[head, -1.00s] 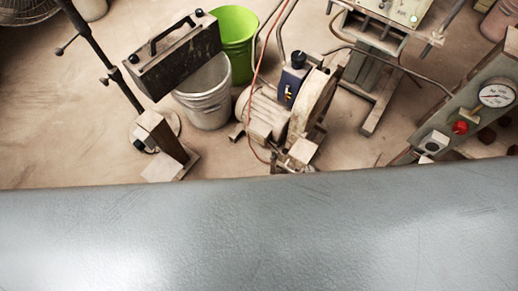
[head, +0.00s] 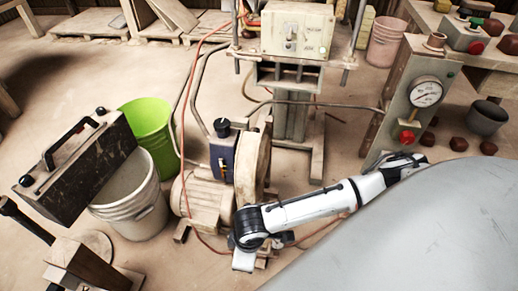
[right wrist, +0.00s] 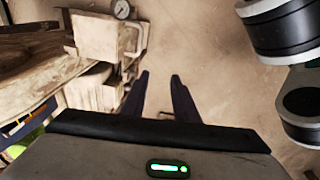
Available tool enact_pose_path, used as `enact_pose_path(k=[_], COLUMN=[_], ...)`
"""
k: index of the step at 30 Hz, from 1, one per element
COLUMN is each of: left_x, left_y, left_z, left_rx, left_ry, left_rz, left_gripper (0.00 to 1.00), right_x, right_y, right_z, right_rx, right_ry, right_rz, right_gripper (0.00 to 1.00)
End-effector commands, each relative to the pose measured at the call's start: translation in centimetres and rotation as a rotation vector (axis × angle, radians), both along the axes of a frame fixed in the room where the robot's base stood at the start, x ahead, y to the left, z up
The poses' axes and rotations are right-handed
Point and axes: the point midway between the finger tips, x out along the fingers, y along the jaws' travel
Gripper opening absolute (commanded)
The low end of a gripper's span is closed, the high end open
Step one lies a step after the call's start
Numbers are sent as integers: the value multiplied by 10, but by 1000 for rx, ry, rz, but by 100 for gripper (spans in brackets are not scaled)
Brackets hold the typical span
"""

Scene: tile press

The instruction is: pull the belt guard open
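A beige motor unit (head: 205,195) with a blue box stands on the floor in the middle of the head view. The tall, rounded beige housing (head: 252,165) beside it looks like the belt guard, but I cannot be sure. A white and black arm of mine crosses low in front of the unit and covers its lower part. The arm's gripper does not show clearly in the head view. In the right wrist view, the two dark fingers of my right gripper (right wrist: 160,88) are apart, with nothing between them.
A dark box with a handle (head: 78,165), a white bucket (head: 130,200) and a green bucket (head: 150,130) stand left. A press (head: 298,35) is behind the unit. A gauge panel (head: 405,105) stands right. An orange hose crosses the floor. Open floor (head: 90,75) lies behind the buckets.

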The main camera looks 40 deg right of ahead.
Motion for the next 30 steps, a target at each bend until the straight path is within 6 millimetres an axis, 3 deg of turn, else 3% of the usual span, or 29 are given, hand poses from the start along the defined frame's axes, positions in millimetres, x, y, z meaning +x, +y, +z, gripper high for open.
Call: enact_pose_path(k=[1,3,6,12,15,21,30], left_x=[0,0,0,-2,11,14,15], left_y=[-1,-1,-1,-3,-11,-20,-26], left_z=[-7,-8,-10,-23,-21,-33,-38], left_rx=[-3,-7,-9,-16,-16,-11,-6], left_ry=[-2,-4,-3,13,19,66,98], left_rz=[0,1,2,-1,-32,-74,-103], left_gripper=[48,48,48,48,48,48,48], right_x=[6,8,8,11,13,17,20], right_y=[-20,-37,-50,-55,-57,-61,-63], right_z=[-7,-8,-12,-40,-60,-93,-109], right_rx=[-51,-98,-133,-139,-137,-135,-133], right_ry=[4,15,26,28,27,26,26], right_rz=[-9,-20,-31,-32,-31,-30,-29], right_gripper=[27,27,27,27,27,27,27])
